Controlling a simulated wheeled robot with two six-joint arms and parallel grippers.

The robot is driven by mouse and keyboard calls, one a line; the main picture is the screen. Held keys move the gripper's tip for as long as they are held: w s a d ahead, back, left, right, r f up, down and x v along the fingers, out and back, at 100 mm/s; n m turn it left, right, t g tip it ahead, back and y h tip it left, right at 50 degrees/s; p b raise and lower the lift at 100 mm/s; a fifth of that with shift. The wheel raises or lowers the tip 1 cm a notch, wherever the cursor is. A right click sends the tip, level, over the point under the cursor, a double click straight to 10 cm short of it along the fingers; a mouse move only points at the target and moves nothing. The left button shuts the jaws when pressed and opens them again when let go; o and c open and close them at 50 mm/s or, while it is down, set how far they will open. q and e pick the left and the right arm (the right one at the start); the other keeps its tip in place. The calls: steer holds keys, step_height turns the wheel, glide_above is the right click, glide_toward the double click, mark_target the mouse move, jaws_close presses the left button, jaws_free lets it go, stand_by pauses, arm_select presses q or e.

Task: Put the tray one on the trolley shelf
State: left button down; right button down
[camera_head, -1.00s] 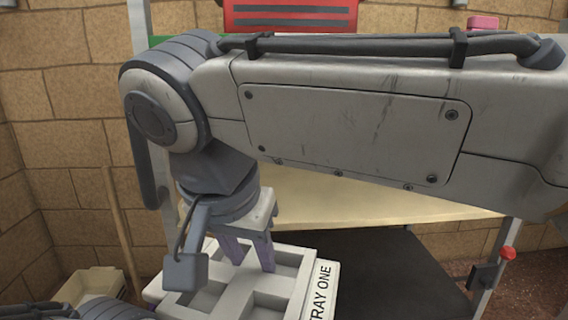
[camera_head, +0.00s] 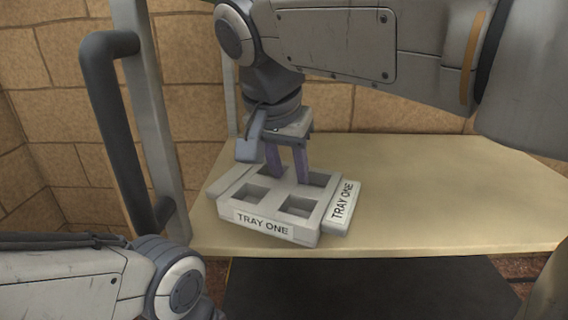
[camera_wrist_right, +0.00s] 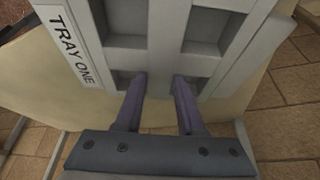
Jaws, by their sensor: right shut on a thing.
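Tray one (camera_head: 262,224) is a pale grey tray with square pockets and "TRAY ONE" labels. In the head view it is over the left part of the beige trolley shelf (camera_head: 430,190); I cannot tell whether it touches the shelf or hovers just above. My right gripper (camera_head: 288,180) points down and is shut on the tray's inner divider. In the right wrist view its purple fingers (camera_wrist_right: 160,78) sit either side of that divider (camera_wrist_right: 160,40). My left arm shows at the lower left, but its gripper is out of view.
A dark trolley handle (camera_head: 112,120) and grey post (camera_head: 158,110) stand left of the tray. A black lower surface (camera_head: 370,285) lies below the shelf's front edge. The shelf's right part is clear. A brick wall (camera_head: 375,108) stands behind.

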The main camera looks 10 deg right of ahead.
mark_target(289, 164)
steer(key=w, duration=0.3)
steer(key=w+d+b, duration=0.1)
steer(key=w, duration=0.4)
steer(key=shift+w+d+f+b, duration=0.1)
steer(key=shift+w+d+b, duration=0.25)
steer(key=shift+d+b, duration=0.05)
step_height(289, 164, down, 4)
steer(key=b, duration=0.3)
steer(key=shift+r, duration=0.4)
steer(key=c, duration=0.5)
jaws_free()
steer(key=shift+f, duration=0.2)
steer(key=shift+r, duration=0.1)
